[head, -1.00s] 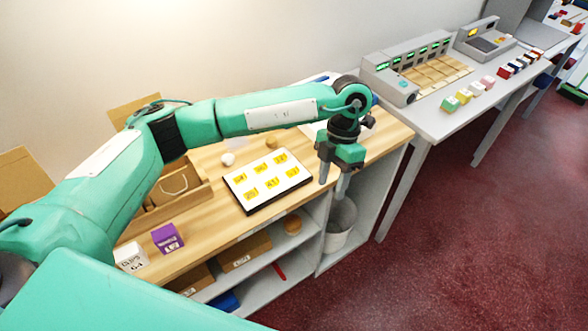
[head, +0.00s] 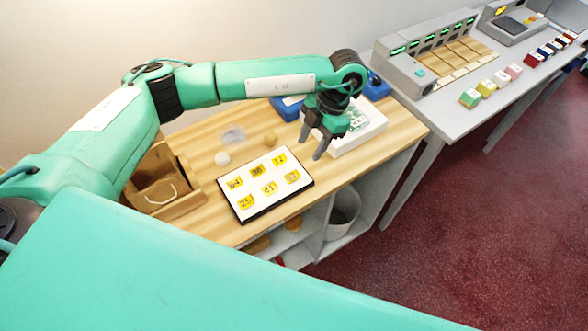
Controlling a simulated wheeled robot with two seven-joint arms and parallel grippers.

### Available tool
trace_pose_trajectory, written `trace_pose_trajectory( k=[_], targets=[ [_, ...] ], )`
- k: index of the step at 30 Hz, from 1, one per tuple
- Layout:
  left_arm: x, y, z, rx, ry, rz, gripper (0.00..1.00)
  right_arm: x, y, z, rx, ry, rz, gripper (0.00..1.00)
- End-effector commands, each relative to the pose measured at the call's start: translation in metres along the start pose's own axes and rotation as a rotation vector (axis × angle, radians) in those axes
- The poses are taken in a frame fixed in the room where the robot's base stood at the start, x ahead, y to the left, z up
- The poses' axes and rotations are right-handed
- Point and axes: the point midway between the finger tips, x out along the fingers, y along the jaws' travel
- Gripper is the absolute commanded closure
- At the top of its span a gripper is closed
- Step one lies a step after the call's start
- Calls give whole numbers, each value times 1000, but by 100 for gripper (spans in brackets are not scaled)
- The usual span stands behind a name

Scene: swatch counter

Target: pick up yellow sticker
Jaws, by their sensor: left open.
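Several yellow stickers with dark numbers lie in two rows on a white, black-edged board (head: 250,202) on the wooden counter. One yellow sticker (head: 279,160) is at the board's far right corner, and another yellow sticker (head: 292,176) is at the near right. My left gripper (head: 311,148) points down above the counter, just right of the board's far right corner. Its two fingers are apart with nothing between them. It is apart from the stickers. My right gripper is not in view.
A white box (head: 362,133) stands right behind the gripper. A white ball (head: 222,158) and a tan ball (head: 270,139) lie behind the board. A brown open box (head: 165,187) is at the left. A grey machine (head: 420,55) stands on the side table.

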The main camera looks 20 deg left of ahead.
Motion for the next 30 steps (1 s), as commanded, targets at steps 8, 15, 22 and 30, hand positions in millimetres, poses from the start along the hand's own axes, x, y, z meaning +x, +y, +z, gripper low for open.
trace_pose_trajectory(
  k=[8, 15, 22, 30],
  targets=[
    [30, 0, 0, 0, 0, -1, 55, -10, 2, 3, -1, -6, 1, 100],
    [53, 0, -1, -1, 4, -2, 55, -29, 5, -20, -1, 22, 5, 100],
    [80, 1, 1, -1, 0, -1, 55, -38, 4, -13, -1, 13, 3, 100],
    [83, 1, 2, 0, 0, 0, 58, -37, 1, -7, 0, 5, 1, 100]
  ],
)
